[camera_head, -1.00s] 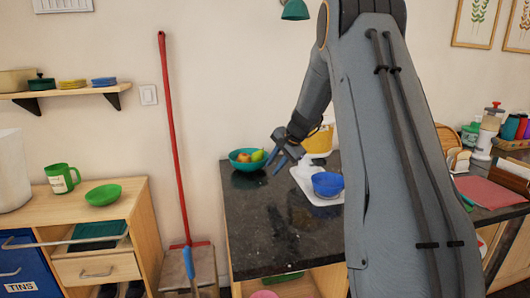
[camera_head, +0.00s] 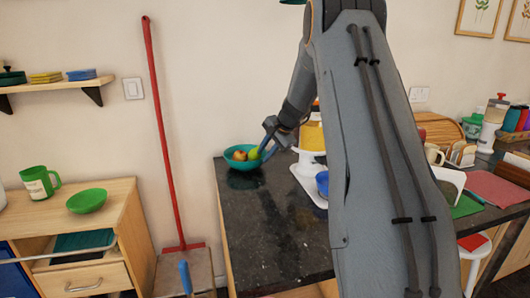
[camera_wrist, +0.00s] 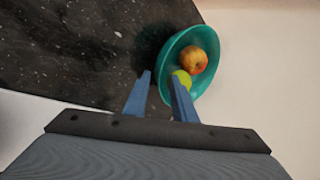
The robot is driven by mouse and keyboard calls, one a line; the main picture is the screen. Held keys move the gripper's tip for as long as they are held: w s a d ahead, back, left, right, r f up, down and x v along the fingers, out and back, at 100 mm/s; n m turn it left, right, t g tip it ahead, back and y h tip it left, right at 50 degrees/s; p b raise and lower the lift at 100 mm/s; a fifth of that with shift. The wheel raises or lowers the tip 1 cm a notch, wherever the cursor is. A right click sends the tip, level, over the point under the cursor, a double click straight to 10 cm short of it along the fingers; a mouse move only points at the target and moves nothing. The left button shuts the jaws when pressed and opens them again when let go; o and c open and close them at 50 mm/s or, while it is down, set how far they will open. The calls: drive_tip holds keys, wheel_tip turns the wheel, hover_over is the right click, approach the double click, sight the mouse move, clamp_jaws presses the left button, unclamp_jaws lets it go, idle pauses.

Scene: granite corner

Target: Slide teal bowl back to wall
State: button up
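The teal bowl (camera_head: 234,163) stands upright on the far left part of the dark speckled counter (camera_head: 265,225), close to the wall. It holds a red-yellow apple and a green fruit. In the wrist view the bowl (camera_wrist: 171,55) is ahead of my gripper (camera_wrist: 159,77). The fingers are apart, with a gap between them. The right finger overlaps the bowl's near side and the left finger is over the counter, so the near rim appears between them. I cannot tell whether they touch it. In the head view my gripper (camera_head: 264,150) is at the bowl's right side.
A yellow container (camera_head: 312,138) is behind, near the wall (camera_head: 215,75). The counter in front of the teal bowl is clear.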

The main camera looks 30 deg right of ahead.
sight(260, 160)
drive_tip(key=shift+p+x, duration=0.9)
drive_tip(key=shift+x, duration=2.7)
clamp_jaws()
